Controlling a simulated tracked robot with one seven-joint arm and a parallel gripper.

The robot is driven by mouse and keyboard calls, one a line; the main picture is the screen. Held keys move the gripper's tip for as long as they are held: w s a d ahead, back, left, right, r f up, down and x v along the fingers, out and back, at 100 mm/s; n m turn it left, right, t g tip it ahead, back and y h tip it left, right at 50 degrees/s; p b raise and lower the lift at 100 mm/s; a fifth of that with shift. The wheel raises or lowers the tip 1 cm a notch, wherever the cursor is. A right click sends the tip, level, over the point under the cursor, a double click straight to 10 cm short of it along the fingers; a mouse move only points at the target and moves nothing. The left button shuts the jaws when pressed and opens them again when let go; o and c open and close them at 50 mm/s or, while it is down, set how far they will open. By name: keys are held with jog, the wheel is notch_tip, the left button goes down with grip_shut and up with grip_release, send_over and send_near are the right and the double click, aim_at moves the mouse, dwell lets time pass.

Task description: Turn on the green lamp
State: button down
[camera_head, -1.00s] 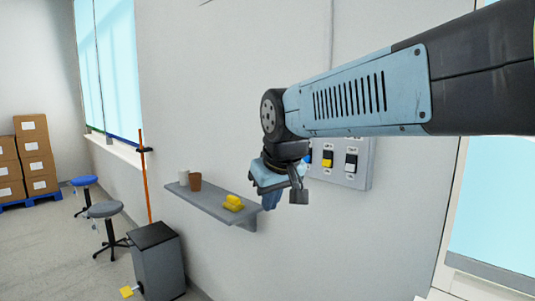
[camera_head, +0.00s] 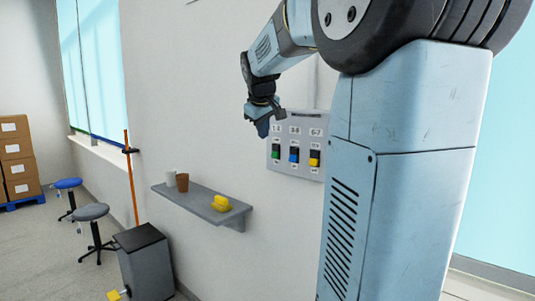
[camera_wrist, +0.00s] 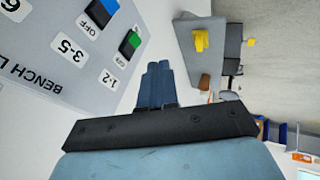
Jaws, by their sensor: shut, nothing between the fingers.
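A grey switch panel (camera_head: 284,170) is on the wall, with a green switch (camera_head: 275,151), a blue switch (camera_head: 294,154) and a yellow switch (camera_head: 314,158) in a row. My gripper (camera_head: 263,128) is shut and empty, just left of and above the green switch. In the wrist view the shut fingers (camera_wrist: 158,80) appear beside the green switch (camera_wrist: 130,43), labelled 1-2, with a visible gap in the picture. The blue switch (camera_wrist: 103,8) is labelled 3-5, with OFF beneath it. The panel's right side is hidden behind my arm. No green lamp shows.
A wall shelf (camera_head: 205,205) below and left of the panel holds a yellow object (camera_head: 221,203), a brown cup (camera_head: 182,182) and a white cup (camera_head: 171,178). A dark bin (camera_head: 145,262) and stools stand further left.

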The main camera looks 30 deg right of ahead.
aim_at(273, 152)
jog(key=shift+w+d+f, duration=1.05)
jog(key=shift+d+f, duration=0.05)
jog(key=shift+f, duration=0.4)
jog(key=shift+w+d+f, duration=1)
jog(key=shift+d+f, duration=0.15)
jog(key=shift+f, duration=0.3)
jog(key=shift+w+d+f, duration=1.05)
jog(key=shift+d+f, duration=0.05)
jog(key=shift+f, duration=0.4)
jog(key=shift+d, duration=0.25)
jog(key=shift+a, duration=0.2)
jog(key=shift+r, duration=0.1)
